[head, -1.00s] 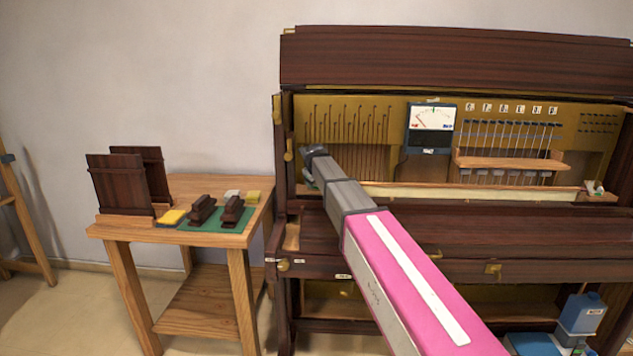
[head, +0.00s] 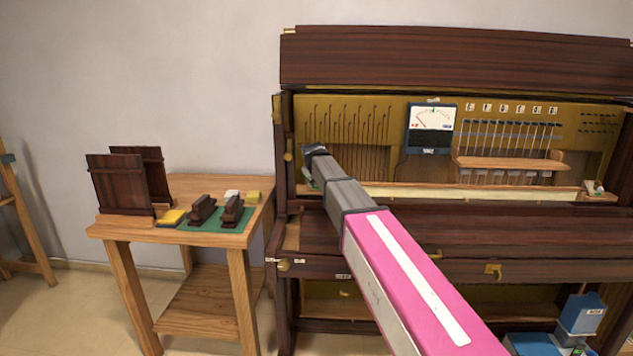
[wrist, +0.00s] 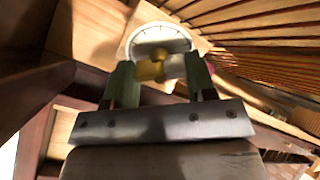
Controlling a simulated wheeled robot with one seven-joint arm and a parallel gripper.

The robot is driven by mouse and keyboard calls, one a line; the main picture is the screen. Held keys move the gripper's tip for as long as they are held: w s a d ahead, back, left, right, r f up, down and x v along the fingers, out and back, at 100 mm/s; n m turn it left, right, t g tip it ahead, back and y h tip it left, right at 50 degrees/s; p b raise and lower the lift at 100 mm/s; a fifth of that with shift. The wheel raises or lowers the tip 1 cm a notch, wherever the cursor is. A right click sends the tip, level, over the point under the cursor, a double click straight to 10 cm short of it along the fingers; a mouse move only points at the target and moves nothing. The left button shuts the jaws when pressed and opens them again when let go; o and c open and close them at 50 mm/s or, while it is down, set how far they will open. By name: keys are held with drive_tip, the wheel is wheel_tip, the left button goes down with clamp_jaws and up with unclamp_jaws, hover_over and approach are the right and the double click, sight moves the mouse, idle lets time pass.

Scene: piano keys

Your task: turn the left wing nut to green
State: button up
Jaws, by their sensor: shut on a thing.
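My gripper (wrist: 160,75) shows in the wrist view with its two green fingers closed around a small brass wing nut (wrist: 150,69). A pale, rounded part (wrist: 175,66) sits beside the brass, also between the fingers. A white dial (wrist: 135,37) with fine marks stands just behind the nut, and its lower part is hidden by the nut and fingers. A small red patch (wrist: 209,67) shows right of the right finger. No green mark can be made out on the dial. In the head view my gripper (head: 308,178) is at the left inside of the piano, too small for detail.
The open piano (head: 450,60) fills the right, with a meter (head: 431,117) and a wooden rail (head: 505,163) inside. Strings (wrist: 265,50) run close by the gripper's right. A wooden side table (head: 120,231) with blocks and dark panels (head: 117,188) stands left.

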drive_tip(key=m, duration=0.2)
drive_tip(key=shift+m, duration=0.3)
drive_tip(key=o, duration=0.9)
drive_tip(key=shift+v, duration=5.5)
